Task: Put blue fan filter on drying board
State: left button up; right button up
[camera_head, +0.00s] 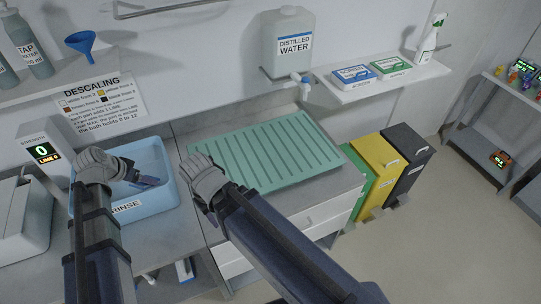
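The drying board (300,148) is a ribbed green board lying on the counter in the middle. A small dark-blue piece (149,182), possibly the blue fan filter, shows inside the light-blue rinse basin (178,194). My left gripper (124,168) is over the basin, its fingertips close to the blue piece. I cannot tell whether it holds the piece. My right gripper (203,172) is at the left edge of the drying board, between board and basin. Its fingertips are not clear enough to show whether it is open.
A distilled water container (288,45) stands behind the board. A shelf (385,84) at the right carries blue and green boxes and a spray bottle (431,40). Green, yellow (378,165) and black (407,157) bins stand right of the counter. The board's surface is bare.

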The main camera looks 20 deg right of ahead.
aim_at(269, 163)
jog(key=k+l, duration=0.1)
jog(key=l, duration=1.05)
jog(key=k+l, duration=0.15)
jog(key=l, duration=1)
jog(key=k+l, duration=0.15)
jog(key=l, duration=0.4)
jog(key=u, duration=0.05)
